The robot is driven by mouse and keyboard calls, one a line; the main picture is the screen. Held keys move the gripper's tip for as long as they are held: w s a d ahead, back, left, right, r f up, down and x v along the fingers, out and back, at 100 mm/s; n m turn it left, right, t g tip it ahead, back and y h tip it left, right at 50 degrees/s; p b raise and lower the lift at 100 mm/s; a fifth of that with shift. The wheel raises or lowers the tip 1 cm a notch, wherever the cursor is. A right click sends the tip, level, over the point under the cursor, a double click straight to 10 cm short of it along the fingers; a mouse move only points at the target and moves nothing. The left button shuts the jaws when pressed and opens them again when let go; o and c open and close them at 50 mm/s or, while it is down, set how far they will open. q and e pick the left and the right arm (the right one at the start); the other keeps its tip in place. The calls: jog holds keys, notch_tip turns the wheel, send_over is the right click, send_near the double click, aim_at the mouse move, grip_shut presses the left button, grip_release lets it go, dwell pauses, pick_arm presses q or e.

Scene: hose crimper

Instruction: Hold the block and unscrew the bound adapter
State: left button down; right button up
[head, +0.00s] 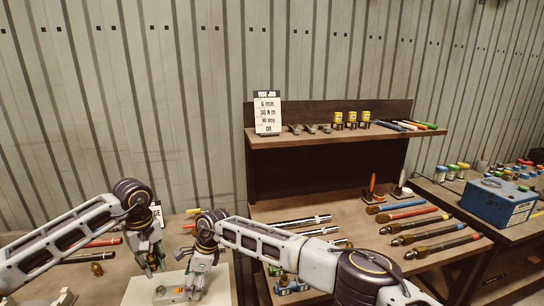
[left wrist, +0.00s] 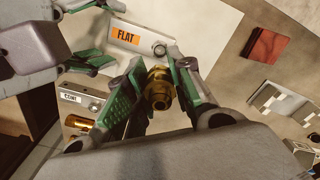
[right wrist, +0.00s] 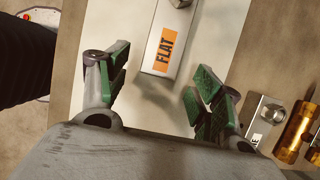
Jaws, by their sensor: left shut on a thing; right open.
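The pale block with the orange FLAT label (left wrist: 130,42) lies on a white mat (left wrist: 205,20). It also shows in the right wrist view (right wrist: 155,66) and low in the head view (head: 170,295). My left gripper (head: 152,264) is shut on a brass adapter (left wrist: 158,88), which looks apart from the block in the left wrist view. A dark round port (left wrist: 160,48) shows on the block near it. My right gripper (right wrist: 158,92) is open, its fingers either side of the block's near end with gaps visible. Whether the adapter touches the block is unclear.
A smaller grey block with a white label (left wrist: 82,98) and gold fittings (right wrist: 296,125) lie beside the mat. A dark red square (left wrist: 264,45) is on the table. In the head view, a bench with hoses (head: 435,239) and a blue box (head: 502,203) stand right.

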jog(key=v, duration=0.9)
jog(key=shift+r, duration=0.35)
jog(key=shift+d, duration=0.1)
